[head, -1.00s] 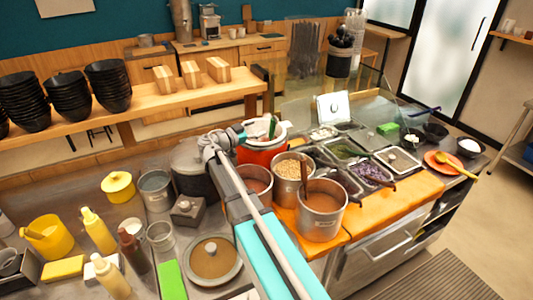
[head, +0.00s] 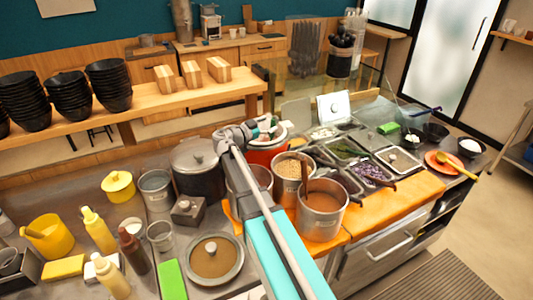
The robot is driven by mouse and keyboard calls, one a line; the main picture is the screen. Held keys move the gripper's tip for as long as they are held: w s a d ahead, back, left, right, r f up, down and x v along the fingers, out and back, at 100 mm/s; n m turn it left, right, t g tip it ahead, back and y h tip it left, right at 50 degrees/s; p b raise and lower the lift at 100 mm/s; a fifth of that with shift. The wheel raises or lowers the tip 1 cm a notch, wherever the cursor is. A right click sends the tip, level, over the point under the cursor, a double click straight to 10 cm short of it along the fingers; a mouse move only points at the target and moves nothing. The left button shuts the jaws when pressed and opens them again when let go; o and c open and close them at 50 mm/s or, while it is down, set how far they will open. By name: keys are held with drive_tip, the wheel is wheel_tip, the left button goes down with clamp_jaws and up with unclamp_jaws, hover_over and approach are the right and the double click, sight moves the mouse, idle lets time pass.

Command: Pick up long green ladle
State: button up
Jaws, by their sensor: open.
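My arm reaches from the bottom of the head view to the far side of the counter. My gripper (head: 266,128) is open at the rim of a red pot (head: 262,157) with a pale rim. A small green piece, likely the handle of the long green ladle (head: 264,118), shows at the gripper's fingers. The rest of the ladle is hidden or too small to make out. I cannot tell whether the fingers touch it.
Metal pots with beans (head: 292,166) and brown sauce (head: 322,208) stand right of my arm. A dark lidded pot (head: 195,175) stands left of it. Topping trays (head: 370,172) lie further right. A wooden shelf with black bowls (head: 68,96) runs behind.

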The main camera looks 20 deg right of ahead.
drive_tip(key=shift+x, duration=1.3)
clamp_jaws()
